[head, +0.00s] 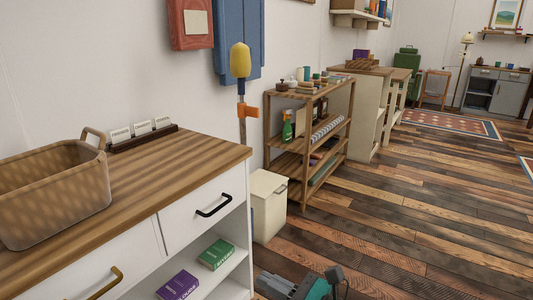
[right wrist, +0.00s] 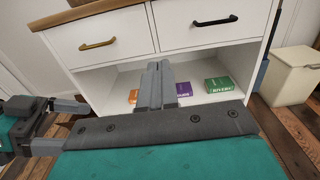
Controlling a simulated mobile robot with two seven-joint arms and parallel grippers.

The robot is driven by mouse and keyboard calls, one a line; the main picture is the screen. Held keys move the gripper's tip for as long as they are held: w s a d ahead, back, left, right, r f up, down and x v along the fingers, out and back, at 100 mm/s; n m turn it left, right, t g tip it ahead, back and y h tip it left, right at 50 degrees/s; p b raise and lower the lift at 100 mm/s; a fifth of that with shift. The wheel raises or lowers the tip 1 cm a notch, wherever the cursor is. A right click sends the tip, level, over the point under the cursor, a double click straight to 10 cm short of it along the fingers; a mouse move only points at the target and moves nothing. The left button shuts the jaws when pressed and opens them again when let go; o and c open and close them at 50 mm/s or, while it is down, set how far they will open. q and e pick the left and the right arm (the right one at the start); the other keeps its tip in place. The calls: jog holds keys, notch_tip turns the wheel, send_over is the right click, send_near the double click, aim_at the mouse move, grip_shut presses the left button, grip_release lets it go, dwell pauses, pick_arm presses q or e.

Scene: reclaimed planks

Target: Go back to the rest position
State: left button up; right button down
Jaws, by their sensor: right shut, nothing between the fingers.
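My right gripper (head: 300,287) shows at the bottom edge of the head view, low over the floor in front of the white cabinet. In the right wrist view its two grey fingers (right wrist: 160,82) are together with nothing between them, pointing at the cabinet's open shelf. They hold none of the books behind them. A teal and grey part of my own body stands at the left edge of the right wrist view. No left gripper shows in the head view.
The white cabinet (head: 201,200) carries a woven basket (head: 55,195) and a card rack (head: 142,135). Its shelf holds a green book (head: 216,254) and a purple book (head: 178,285). A cream bin (head: 268,207) and a wooden shelf unit (head: 296,160) stand beyond. The plank floor at right is clear.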

jog(key=s+d+r+m+t+h+p, duration=0.1)
jog(key=d+r+m+t+h+p, duration=0.3)
jog(key=m, duration=0.6)
jog(key=s+d+r+m+t+h+p, duration=0.1)
jog(key=s+d+r+m+h+p, duration=0.15)
jog(key=m+p, duration=0.6)
pick_arm(q)
jog(key=s+a+r+p, duration=0.1)
jog(key=a+r+p, duration=0.1)
jog(key=r, duration=0.4)
jog(key=s+a+r+y+p, duration=0.1)
jog(key=a+r+p, duration=0.1)
jog(key=r+p, duration=0.3)
notch_tip(320, 180, up, 2)
jog(key=shift+r, duration=0.15)
pick_arm(e)
jog(key=s+d+f+m+g+h, duration=0.1)
jog(key=s+d+m, duration=0.4)
jog(key=m, duration=0.8)
jog(key=s+d+f+m+g+h, duration=0.2)
jog(key=s+d+m+h, duration=0.3)
jog(key=m, duration=0.8)
jog(key=shift+s+g, duration=0.6)
jog(key=shift+s, duration=0.6)
pick_arm(q)
jog(key=shift+a, duration=0.1)
pick_arm(e)
jog(key=shift+d+h, duration=0.1)
jog(key=shift+h, duration=0.15)
